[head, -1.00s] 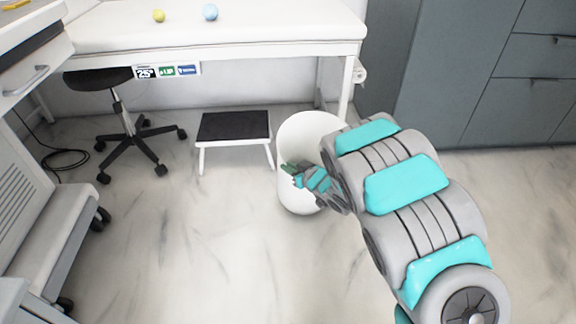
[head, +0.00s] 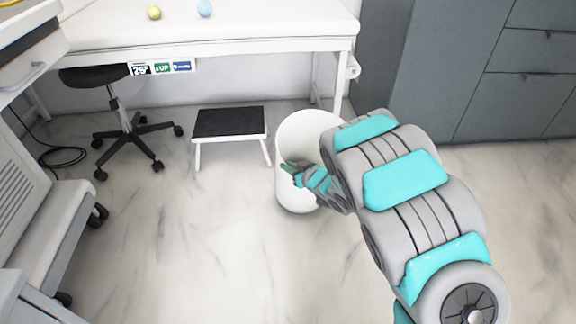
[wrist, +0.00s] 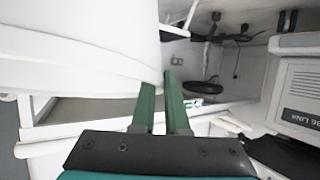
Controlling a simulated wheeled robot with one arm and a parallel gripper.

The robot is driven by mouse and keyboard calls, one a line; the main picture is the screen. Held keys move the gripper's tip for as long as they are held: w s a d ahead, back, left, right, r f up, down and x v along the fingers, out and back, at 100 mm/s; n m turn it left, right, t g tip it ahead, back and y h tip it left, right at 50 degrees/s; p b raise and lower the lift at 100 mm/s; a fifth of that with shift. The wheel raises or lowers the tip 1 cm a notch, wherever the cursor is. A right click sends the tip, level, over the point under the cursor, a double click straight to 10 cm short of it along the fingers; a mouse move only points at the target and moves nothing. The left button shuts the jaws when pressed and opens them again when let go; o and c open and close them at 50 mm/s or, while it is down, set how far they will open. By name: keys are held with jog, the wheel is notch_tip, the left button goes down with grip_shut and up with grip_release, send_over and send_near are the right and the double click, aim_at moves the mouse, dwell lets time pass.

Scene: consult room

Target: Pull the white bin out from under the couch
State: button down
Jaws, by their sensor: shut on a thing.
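The white bin (head: 296,196) is a round, open-topped tub standing on the floor, tilt not clear, near the right end of the white couch (head: 200,44). In the head view it stands mostly in front of the couch's right leg. My gripper (head: 288,168) is shut on the bin's wall near the rim; my arm hides the bin's right side. In the wrist view the bin (wrist: 80,40) fills the upper left, and the green fingers of my gripper (wrist: 158,84) meet at its edge.
A step stool (head: 229,122) with a black top stands left of the bin. A wheeled stool (head: 125,125) is further left, and a white cart (head: 50,225) is at the left edge. Grey cabinets (head: 470,75) stand back right. The floor in front is clear.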

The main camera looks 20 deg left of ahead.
jog(key=c, duration=0.8)
grip_release()
jog(key=shift+f, duration=0.1)
jog(key=shift+c, duration=0.2)
jog(key=shift+d, duration=0.1)
jog(key=v, duration=0.7)
jog(key=shift+s+d+r, duration=0.2)
jog(key=shift+r, duration=0.1)
jog(key=shift+c, duration=0.4)
